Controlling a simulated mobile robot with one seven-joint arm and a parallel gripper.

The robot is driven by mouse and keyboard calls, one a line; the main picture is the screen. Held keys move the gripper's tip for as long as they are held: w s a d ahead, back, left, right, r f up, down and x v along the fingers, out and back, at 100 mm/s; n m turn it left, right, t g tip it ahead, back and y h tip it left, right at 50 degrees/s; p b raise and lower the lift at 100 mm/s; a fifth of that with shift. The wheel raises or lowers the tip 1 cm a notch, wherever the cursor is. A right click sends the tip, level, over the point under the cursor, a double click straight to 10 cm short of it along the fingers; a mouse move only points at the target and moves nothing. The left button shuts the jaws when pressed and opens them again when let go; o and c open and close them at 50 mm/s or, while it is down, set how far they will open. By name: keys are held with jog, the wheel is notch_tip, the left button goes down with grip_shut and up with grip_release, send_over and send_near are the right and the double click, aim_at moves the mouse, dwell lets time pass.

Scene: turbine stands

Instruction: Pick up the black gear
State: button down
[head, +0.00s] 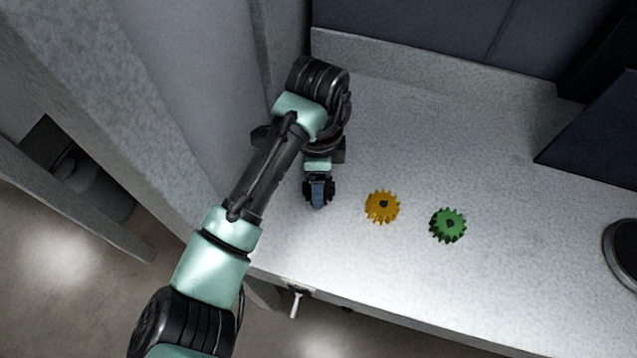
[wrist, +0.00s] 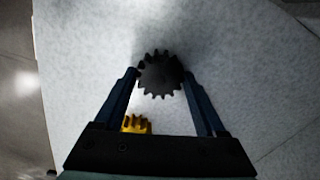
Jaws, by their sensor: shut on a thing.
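The black gear (wrist: 160,75) is between the two blue fingertips of my gripper (wrist: 158,78) in the wrist view. My gripper is shut on it. In the head view my gripper (head: 319,192) is over the left part of the bench, and dark teeth of the black gear (head: 308,191) show beside the finger. The finger hides part of the gear there. I cannot tell whether the gear touches the bench top.
A yellow gear (head: 382,206) lies on the bench (head: 440,130) just right of my gripper, and a green gear (head: 448,225) lies farther right. A wall panel (head: 190,110) stands close on the left. The bench's front edge is near. Free room lies behind the gears.

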jog(key=shift+r, duration=0.15)
notch_tip(320, 180, up, 10)
jog(key=p, duration=0.1)
jog(key=shift+p, duration=0.35)
jog(key=c, duration=0.6)
grip_release()
grip_shut()
